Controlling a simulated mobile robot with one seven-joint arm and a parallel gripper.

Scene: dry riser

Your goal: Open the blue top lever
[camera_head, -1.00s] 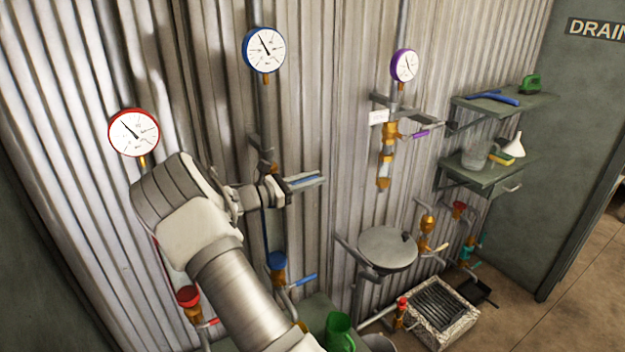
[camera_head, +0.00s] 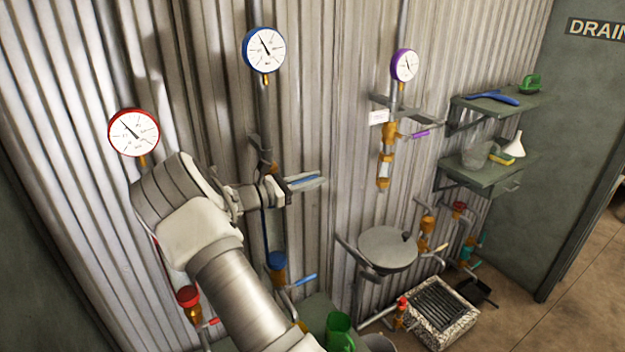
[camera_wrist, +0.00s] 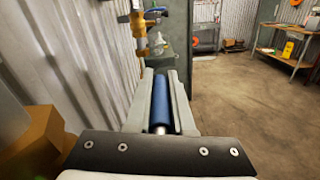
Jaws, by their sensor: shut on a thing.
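The blue top lever (camera_head: 305,180) is on the blue-gauge pipe, below the blue gauge (camera_head: 264,49). It points right, about level. In the wrist view the blue lever (camera_wrist: 161,103) lies lengthwise between the two fingers of my gripper (camera_wrist: 161,98), with its metal shank toward the camera. My gripper (camera_head: 304,181) is shut on the lever. An orange-brown valve body (camera_wrist: 32,140) shows at the left of the wrist view. In the head view my wrist partly hides this valve.
A lower blue lever (camera_head: 306,281) and a round grey lid or plate (camera_head: 388,248) are below. A purple-handled valve (camera_head: 420,134) and wall shelves (camera_head: 500,105) are to the right. The corrugated wall (camera_head: 330,60) is close behind my gripper.

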